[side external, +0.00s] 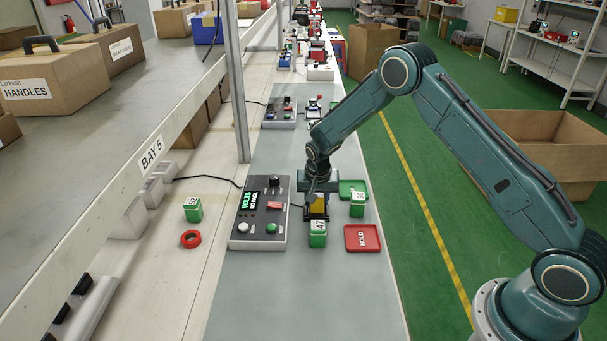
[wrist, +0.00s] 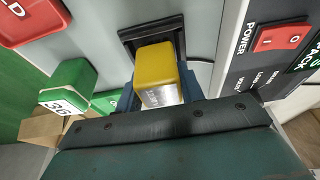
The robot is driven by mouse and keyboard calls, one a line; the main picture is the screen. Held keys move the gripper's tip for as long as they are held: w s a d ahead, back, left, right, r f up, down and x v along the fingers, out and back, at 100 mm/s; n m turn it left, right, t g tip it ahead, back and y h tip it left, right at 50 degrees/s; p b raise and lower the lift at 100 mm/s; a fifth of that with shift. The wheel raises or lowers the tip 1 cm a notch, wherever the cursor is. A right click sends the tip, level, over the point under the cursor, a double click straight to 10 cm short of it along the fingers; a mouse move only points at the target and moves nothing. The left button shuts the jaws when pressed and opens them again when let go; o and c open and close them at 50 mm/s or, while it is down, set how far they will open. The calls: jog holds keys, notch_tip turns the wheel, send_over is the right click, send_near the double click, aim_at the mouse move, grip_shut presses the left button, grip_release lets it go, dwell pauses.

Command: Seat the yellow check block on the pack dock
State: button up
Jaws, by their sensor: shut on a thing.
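The yellow check block (wrist: 158,72) is between the fingers of my gripper (side external: 317,192), which is shut on it. It has a pale metallic label face in the wrist view. The black pack dock (wrist: 129,41) lies directly past the block there, its square rim partly hidden by the block. In the side view the yellow block (side external: 317,206) shows low under my gripper, at the dock beside the grey test box. I cannot tell whether the block touches the dock floor or hangs just above it.
The test box (side external: 262,222) stands left of the dock. A green pack marked 47 (side external: 317,238) stands in front, another marked 36 (side external: 357,207) to the right, near a green tray (side external: 346,186) and the red HOLD tray (side external: 362,238).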

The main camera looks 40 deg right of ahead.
jog(key=shift+f, duration=0.4)
jog(key=o, duration=1.2)
jog(key=shift+c, duration=0.2)
jog(key=shift+r, duration=0.15)
jog(key=v, duration=1.3)
jog(key=shift+r, duration=0.25)
jog(key=shift+s+a, duration=0.1)
